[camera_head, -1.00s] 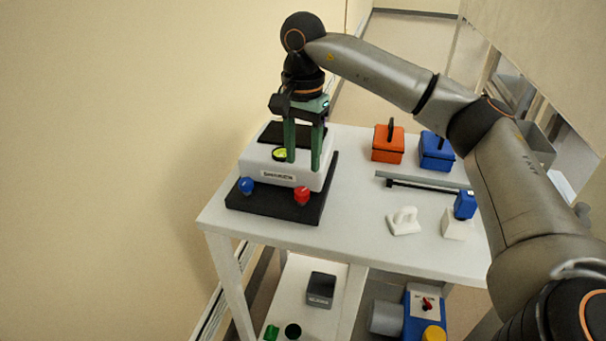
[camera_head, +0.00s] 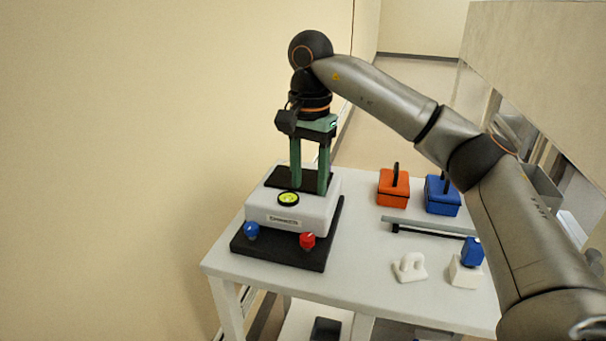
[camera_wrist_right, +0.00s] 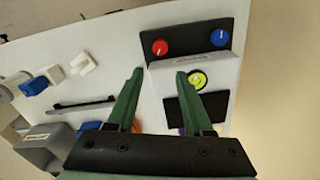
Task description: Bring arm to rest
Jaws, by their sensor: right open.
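My right gripper (camera_head: 309,190) is open with green fingers pointing down. In the head view it hangs over the back part of the white device (camera_head: 292,217), whose dark top pad (camera_head: 284,178) lies behind the fingers. The device has a yellow-green round dial (camera_head: 288,199) and stands on a black base (camera_head: 270,252) with a blue knob (camera_head: 252,230) and a red knob (camera_head: 307,240). In the right wrist view the spread fingers (camera_wrist_right: 157,72) hold nothing, and the dial (camera_wrist_right: 197,79) shows beside one fingertip. My left gripper is not in view.
The white table (camera_head: 360,262) also holds an orange box (camera_head: 393,190), a blue box (camera_head: 441,196), a grey bar (camera_head: 430,227), a white handle piece (camera_head: 409,267) and a white block with a blue top (camera_head: 465,272). A wall (camera_head: 120,150) stands close at the left.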

